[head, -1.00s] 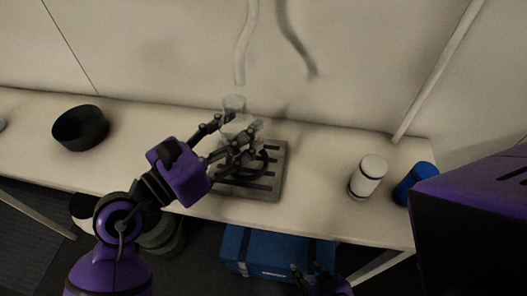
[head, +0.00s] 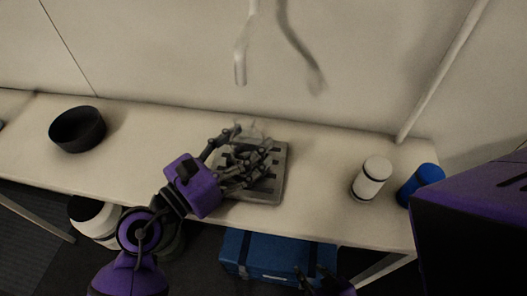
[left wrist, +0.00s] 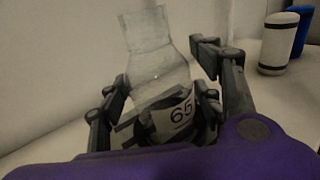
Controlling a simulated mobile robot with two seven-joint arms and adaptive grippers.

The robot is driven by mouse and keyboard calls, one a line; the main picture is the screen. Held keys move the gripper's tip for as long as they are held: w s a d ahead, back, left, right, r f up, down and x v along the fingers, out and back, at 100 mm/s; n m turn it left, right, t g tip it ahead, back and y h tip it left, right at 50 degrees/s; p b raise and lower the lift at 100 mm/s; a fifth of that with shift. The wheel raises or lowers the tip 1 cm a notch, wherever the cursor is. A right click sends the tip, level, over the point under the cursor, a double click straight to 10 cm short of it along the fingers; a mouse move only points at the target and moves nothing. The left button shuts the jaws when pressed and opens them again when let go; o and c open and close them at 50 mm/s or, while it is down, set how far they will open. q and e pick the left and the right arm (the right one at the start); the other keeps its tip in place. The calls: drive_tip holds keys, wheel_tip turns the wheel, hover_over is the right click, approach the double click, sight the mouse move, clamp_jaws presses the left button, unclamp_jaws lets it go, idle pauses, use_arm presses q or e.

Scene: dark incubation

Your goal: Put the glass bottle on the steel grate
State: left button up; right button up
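The clear glass bottle (left wrist: 160,70) stands between the fingers of my left gripper (left wrist: 165,100) in the left wrist view, leaning slightly, with a "65" label low on it. The fingers close around its lower body. In the head view the bottle (head: 252,129) shows faintly behind the fingers of the left gripper (head: 245,160), over the dark steel grate (head: 265,196). The fingers hide the bottle's base, so I cannot tell whether it touches the grate. My right gripper (head: 312,276) is low at the bottom edge, fingertips apart, with nothing visible between them.
A black bowl (head: 77,130) stands on the bench (head: 140,137) at left. A white jar (head: 371,178) and a blue container (head: 421,184) stand right of the grate. A blue crate (head: 275,254) is below the bench. Bench space between bowl and grate is clear.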

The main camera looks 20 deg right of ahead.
use_arm(q)
drive_tip(key=shift+o, duration=0.2)
use_arm(e)
drive_tip(key=shift+w, duration=0.15)
use_arm(q)
drive_tip(key=shift+a+r, duration=0.1)
drive_tip(key=shift+r, duration=0.1)
drive_tip(key=v, duration=0.3)
drive_tip(key=b+v, duration=0.1)
drive_tip(key=v, duration=0.3)
drive_tip(key=b+v, duration=0.1)
drive_tip(key=v, duration=0.2)
drive_tip(key=shift+s+a+f, duration=0.15)
drive_tip(key=shift+a+f, duration=0.15)
drive_tip(key=shift+s+a+r+b, duration=0.25)
drive_tip(key=shift+a+b, duration=0.1)
drive_tip(key=shift+a, duration=0.2)
use_arm(e)
drive_tip(key=s+f, duration=0.2)
drive_tip(key=f, duration=0.1)
drive_tip(key=shift+s+d, duration=0.1)
drive_tip(key=shift+s, duration=0.15)
